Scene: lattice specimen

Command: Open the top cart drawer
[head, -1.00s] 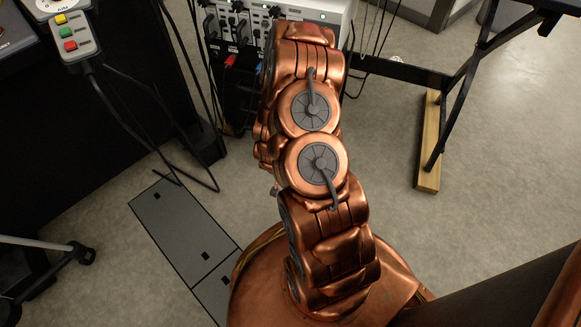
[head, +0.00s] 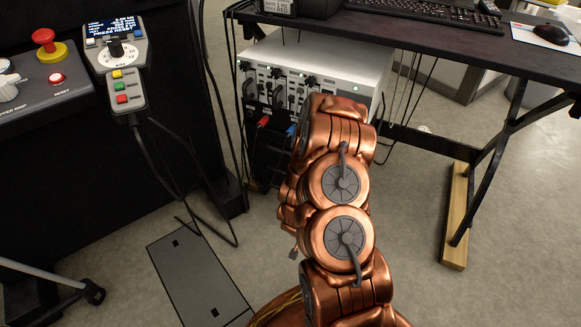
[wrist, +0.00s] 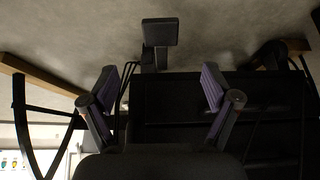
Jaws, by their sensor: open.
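No cart drawer can be made out in either view. My gripper (wrist: 158,95) shows in the wrist view with its two purple-padded fingers apart and nothing between them. Beyond the fingers are a dark, flat-sided piece of furniture and the floor, in a picture that seems upside down. In the head view my copper-coloured arm reaches forward from the bottom middle, and it hides the gripper there.
A dark desk (head: 430,32) with a keyboard (head: 453,12) and mouse (head: 552,35) stands ahead. A pale equipment box (head: 345,70) with cables sits under it. A black console with a red button (head: 45,42) and a hand controller (head: 116,60) is at left. Floor (head: 410,220) at right is open.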

